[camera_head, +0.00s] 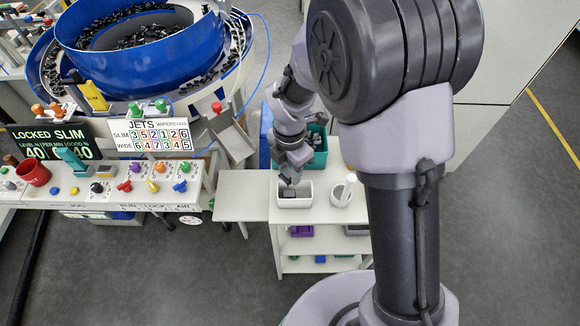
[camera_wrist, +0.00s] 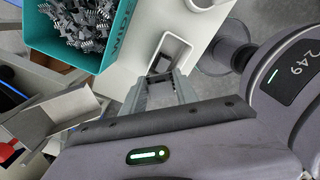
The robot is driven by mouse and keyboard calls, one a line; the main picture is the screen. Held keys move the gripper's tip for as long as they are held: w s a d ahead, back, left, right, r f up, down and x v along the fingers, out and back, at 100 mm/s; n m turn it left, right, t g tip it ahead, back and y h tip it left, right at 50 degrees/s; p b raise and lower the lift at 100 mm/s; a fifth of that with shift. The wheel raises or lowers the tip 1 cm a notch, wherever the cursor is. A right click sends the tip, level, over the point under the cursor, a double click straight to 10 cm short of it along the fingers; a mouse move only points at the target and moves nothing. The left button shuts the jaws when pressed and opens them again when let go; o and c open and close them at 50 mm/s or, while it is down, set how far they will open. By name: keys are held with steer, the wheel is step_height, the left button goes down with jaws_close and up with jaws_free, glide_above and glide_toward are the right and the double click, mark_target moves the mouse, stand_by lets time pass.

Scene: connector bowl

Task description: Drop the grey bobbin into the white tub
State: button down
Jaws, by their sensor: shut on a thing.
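The white tub (camera_head: 294,203) is a small open box on the white stand; its rim also shows in the wrist view (camera_wrist: 187,50). My gripper (camera_head: 291,181) points down at the tub's opening; in the wrist view my fingers (camera_wrist: 162,77) reach over its near edge. They are shut on the grey bobbin (camera_wrist: 163,64), which shows small and dark between the fingertips, over or inside the tub. The head view shows a dark grey shape (camera_head: 289,193) at the tub opening. How deep the bobbin sits, and whether it touches the tub, I cannot tell.
A white round container (camera_head: 341,195) stands to the tub's right. A grey chute (camera_head: 235,142), a control panel (camera_head: 110,190) and a blue bowl feeder (camera_head: 140,55) lie to the left.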

mark_target(290, 171)
steer(key=shift+f, duration=0.15)
steer(key=c, duration=0.9)
jaws_free()
steer(key=shift+o, duration=0.2)
step_height(290, 171, up, 18)
steer(key=p, duration=0.6)
steer(key=shift+f, duration=0.25)
